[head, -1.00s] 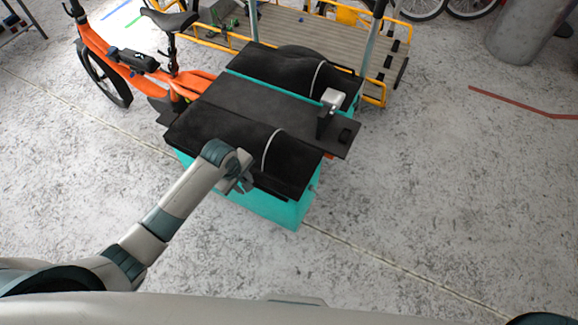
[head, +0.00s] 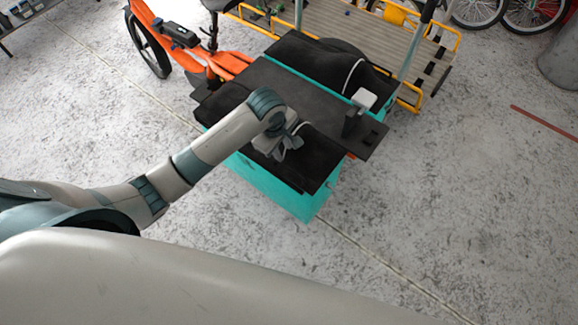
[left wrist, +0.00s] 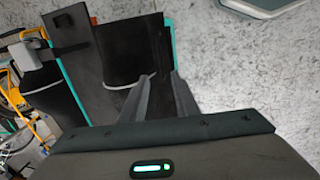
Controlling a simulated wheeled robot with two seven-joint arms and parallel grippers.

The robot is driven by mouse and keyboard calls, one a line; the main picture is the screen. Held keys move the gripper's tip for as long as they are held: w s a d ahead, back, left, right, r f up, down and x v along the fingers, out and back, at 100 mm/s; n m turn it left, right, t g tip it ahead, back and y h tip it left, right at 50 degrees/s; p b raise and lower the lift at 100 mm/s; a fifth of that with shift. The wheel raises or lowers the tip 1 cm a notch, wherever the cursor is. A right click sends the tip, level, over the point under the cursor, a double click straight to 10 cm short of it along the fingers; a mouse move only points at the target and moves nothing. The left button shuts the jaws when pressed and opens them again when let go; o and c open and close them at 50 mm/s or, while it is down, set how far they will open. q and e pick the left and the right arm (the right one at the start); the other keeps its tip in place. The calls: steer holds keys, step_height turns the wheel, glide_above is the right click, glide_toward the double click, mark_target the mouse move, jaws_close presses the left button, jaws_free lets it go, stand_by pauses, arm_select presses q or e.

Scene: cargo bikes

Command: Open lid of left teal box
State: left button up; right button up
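The nearer teal box (head: 275,188) hangs on the near side of the cargo bike, its black lid (head: 316,160) down. A white strap line crosses the lid, which also shows in the left wrist view (left wrist: 122,45). A second teal box with a black lid (head: 318,62) is on the far side of the dark centre board. My left gripper (head: 290,147) is over the near lid, close to the strap. In the left wrist view its two fingers (left wrist: 162,82) are apart with nothing between them. I cannot tell whether they touch the lid. My right gripper is out of view.
A dark centre board (head: 300,93) with a grey-white block (head: 364,98) lies between the lids. The orange bike frame (head: 165,45) is at the left, a yellow-railed wooden cargo bed (head: 345,28) behind.

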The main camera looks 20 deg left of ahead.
mark_target(290, 170)
arm_select(q)
steer(key=w+f, duration=0.1)
steer(key=f, duration=0.4)
steer(key=w+f+p, duration=0.1)
steer(key=f, duration=0.4)
steer(key=w+d+f, duration=0.1)
steer(key=f, duration=0.5)
jaws_close()
